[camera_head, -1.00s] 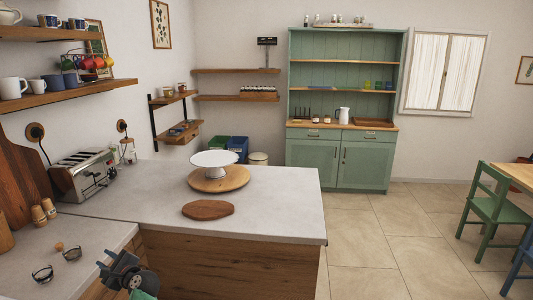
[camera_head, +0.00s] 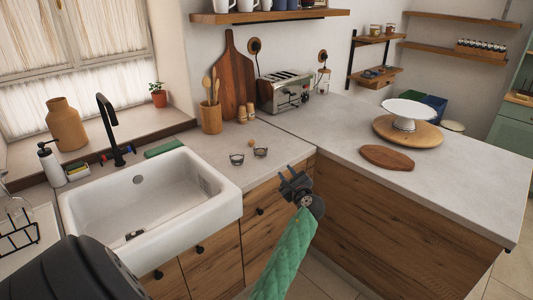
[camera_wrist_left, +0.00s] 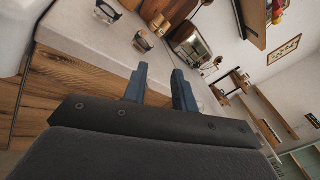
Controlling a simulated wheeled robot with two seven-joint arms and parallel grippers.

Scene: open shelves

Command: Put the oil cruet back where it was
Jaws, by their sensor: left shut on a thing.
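My left gripper (camera_head: 291,183) is in front of the cabinets, near the inner corner of the counter (camera_head: 342,128). Its two dark fingers (camera_wrist_left: 160,75) show in the left wrist view with a narrow gap between them. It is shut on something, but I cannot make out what. A small clear glass bottle (camera_head: 323,80) stands just right of the toaster on the counter. It may be the oil cruet, but it is too small to tell. My right gripper is not in view.
Two small glass bowls (camera_head: 237,159) and a round brown thing (camera_head: 251,142) lie on the counter between sink (camera_head: 222,213) and corner. The toaster (camera_head: 285,92), utensil pot (camera_head: 211,117), oval board (camera_head: 387,157) and cake stand (camera_head: 410,107) occupy other spots.

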